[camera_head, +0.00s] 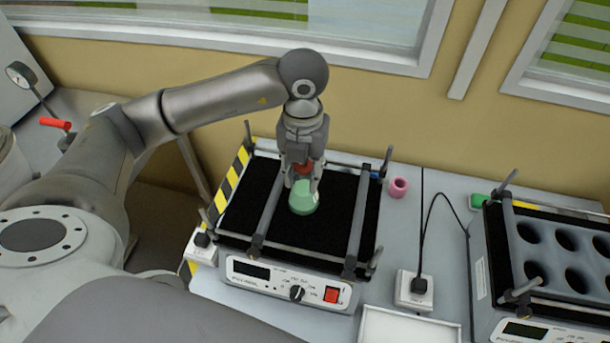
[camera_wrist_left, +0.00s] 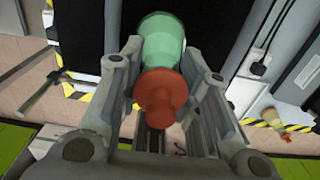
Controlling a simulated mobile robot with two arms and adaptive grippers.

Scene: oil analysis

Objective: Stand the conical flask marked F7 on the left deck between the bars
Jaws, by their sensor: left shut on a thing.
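A conical flask (camera_head: 304,201) with green contents and a red-brown stopper is at the left deck (camera_head: 319,238), a black mat on a shaker with a front panel. It is upright between the two grey bars (camera_head: 267,207) and (camera_head: 358,222). My left gripper (camera_head: 303,181) comes from above and is shut on the flask's neck. In the left wrist view the flask (camera_wrist_left: 162,45) and its stopper (camera_wrist_left: 160,96) show between the fingers. I cannot tell whether the base touches the mat. The F7 mark is not legible. My right gripper is not in view.
A second shaker with a holed rack (camera_head: 555,245) stands at the right. A pink ring (camera_head: 399,187) and a green piece (camera_head: 479,201) lie on the bench between. A socket box with a cable (camera_head: 414,290) and a white tray (camera_head: 409,326) are at the front.

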